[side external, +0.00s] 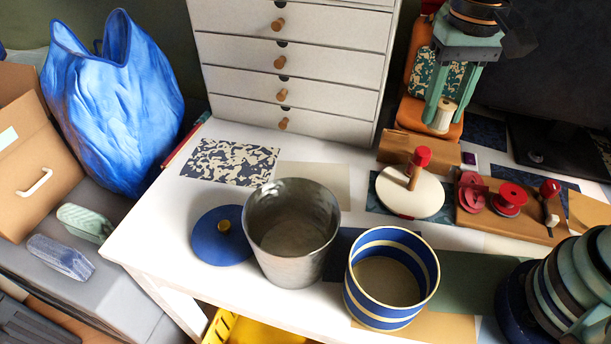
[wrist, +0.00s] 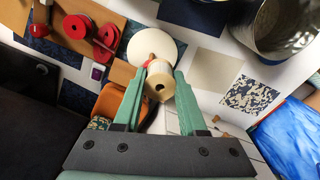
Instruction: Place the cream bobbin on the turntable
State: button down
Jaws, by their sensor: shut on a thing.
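The cream bobbin (side external: 443,115) is held between the green fingers of my gripper (side external: 440,108), at the back right, above the desk. In the wrist view my gripper (wrist: 164,80) is shut on the cream bobbin (wrist: 161,89), whose end with a dark hole faces the camera. A cream round disc (side external: 425,197), which looks like the turntable, lies on the desk in front of and below the bobbin. A wooden peg with a red knob (side external: 422,155) stands on it. In the wrist view the disc (wrist: 165,47) shows beyond the bobbin, which partly hides it.
A wooden board (side external: 535,229) with red spools lies right of the disc. A metal bucket (side external: 290,240), a striped blue pot (side external: 392,290) and a blue disc (side external: 208,239) stand nearer the front. White drawers (side external: 290,55) are at the back left of my gripper.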

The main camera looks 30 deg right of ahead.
notch_tip(320, 180, down, 19)
jog(key=shift+f, duration=0.15)
dwell(0.5)
jog(key=shift+f, duration=0.1)
jog(key=shift+c, duration=2.3)
grip_release()
jog(key=d+r+n+t, duration=0.2)
jog(key=d+r, duration=0.1)
jog(key=r, duration=0.8)
jog(key=d+r+n+t, duration=0.2)
jog(key=d+r+t, duration=0.1)
jog(key=r, duration=0.8)
jog(key=shift+s+d+n+t, duration=0.3)
jog(key=shift+s+d, duration=0.1)
jog(key=shift+d, duration=0.05)
jog(key=shift+r, duration=0.1)
